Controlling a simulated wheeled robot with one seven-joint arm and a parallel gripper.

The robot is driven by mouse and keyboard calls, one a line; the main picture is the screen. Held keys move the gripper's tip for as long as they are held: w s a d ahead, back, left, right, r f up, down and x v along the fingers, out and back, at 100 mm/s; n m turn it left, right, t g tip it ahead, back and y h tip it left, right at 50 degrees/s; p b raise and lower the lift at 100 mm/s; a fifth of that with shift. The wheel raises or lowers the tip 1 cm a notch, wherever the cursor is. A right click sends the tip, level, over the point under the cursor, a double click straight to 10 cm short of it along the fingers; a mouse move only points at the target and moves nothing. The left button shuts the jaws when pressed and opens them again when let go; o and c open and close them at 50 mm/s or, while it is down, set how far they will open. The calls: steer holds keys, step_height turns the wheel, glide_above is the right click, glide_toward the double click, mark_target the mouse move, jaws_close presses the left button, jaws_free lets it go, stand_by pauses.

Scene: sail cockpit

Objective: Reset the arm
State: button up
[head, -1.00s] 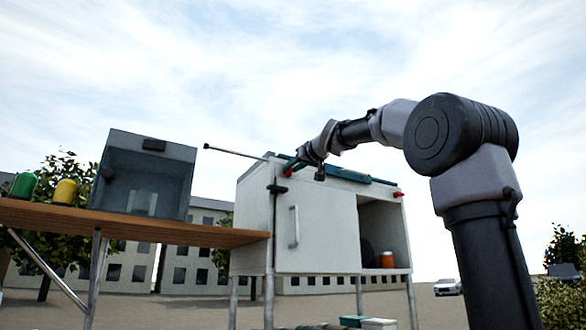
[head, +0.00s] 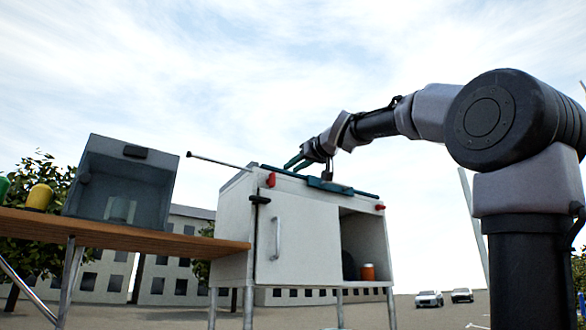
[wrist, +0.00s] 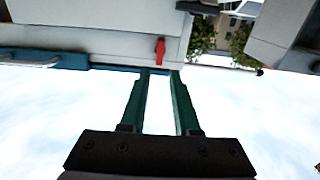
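My gripper (head: 292,163) is at the end of my arm, above the top of the white cabinet (head: 297,241) near its front left corner. Its green fingers point left in the head view. In the wrist view my gripper (wrist: 158,74) shows two parallel fingers apart, with only sky between them. A red fitting (wrist: 160,50) lies just beyond the fingertips there. I cannot tell whether the fingertips touch anything. My arm is bent and reaches left from its column.
The cabinet has a shut door with a handle (head: 277,238) and an open bay holding an orange jar (head: 367,272). A thin rod (head: 218,160) sticks out left. A wooden table (head: 137,231) bears a grey glass-fronted box (head: 125,188) and a yellow container (head: 39,197).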

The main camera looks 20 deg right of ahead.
steer(key=s+f+m+g+h, duration=0.1)
steer(key=s+f, duration=0.5)
steer(key=f, duration=1)
steer(key=s+d+f+m+g+h, duration=0.1)
steer(key=s+f+m+g, duration=0.3)
steer(key=f, duration=1.2)
steer(key=s+d+f+m+g+h, duration=0.1)
steer(key=s+f+m+g, duration=0.2)
steer(key=s+f, duration=0.6)
step_height(320, 180, down, 8)
steer(key=shift+s+d+r+g+h, duration=0.2)
steer(key=shift+s+g+h, duration=0.15)
steer(key=shift+g, duration=0.75)
